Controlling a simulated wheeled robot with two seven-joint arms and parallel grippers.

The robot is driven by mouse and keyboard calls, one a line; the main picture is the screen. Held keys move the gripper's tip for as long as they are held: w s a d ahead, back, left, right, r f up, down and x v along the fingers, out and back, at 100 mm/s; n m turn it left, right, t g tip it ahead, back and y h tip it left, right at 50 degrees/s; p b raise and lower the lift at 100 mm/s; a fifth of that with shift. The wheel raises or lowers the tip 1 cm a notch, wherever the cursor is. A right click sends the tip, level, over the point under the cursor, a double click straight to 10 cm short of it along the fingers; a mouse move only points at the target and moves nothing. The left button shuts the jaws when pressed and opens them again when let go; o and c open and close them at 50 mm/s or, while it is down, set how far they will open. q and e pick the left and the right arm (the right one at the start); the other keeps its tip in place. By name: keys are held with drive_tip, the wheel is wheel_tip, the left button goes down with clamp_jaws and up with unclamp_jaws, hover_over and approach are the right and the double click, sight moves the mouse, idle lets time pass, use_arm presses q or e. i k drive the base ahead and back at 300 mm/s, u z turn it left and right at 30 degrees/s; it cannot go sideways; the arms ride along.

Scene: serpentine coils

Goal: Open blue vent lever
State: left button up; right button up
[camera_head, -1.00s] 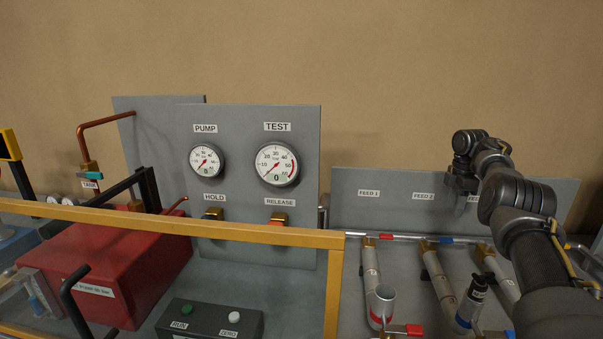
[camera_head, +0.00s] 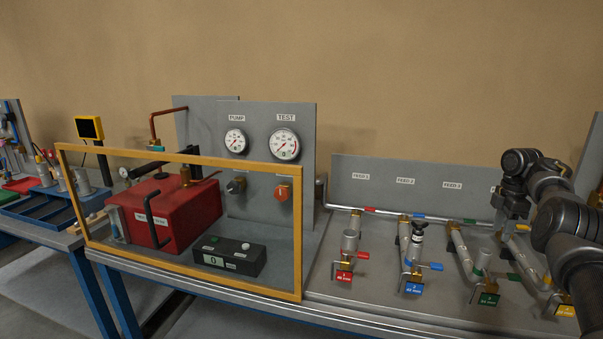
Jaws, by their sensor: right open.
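A blue lever (camera_head: 431,266) sticks out to the right from the lower end of the second feed line, above a blue tag (camera_head: 413,288). A smaller blue piece (camera_head: 418,216) sits on the pipe at the back of the same line. I cannot tell from the labels which one is the vent lever. My right gripper (camera_head: 501,214) is open, at the back right near the rail, to the right of both blue parts and apart from them. My left gripper is out of view.
Red (camera_head: 362,255) and green (camera_head: 514,277) levers are on neighbouring lines. A yellow-framed guard (camera_head: 190,278) encloses the red box (camera_head: 165,212) at left. The grey back panel (camera_head: 400,190) stands behind the lines.

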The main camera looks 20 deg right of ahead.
sight(417, 265)
drive_tip(key=k, duration=0.95)
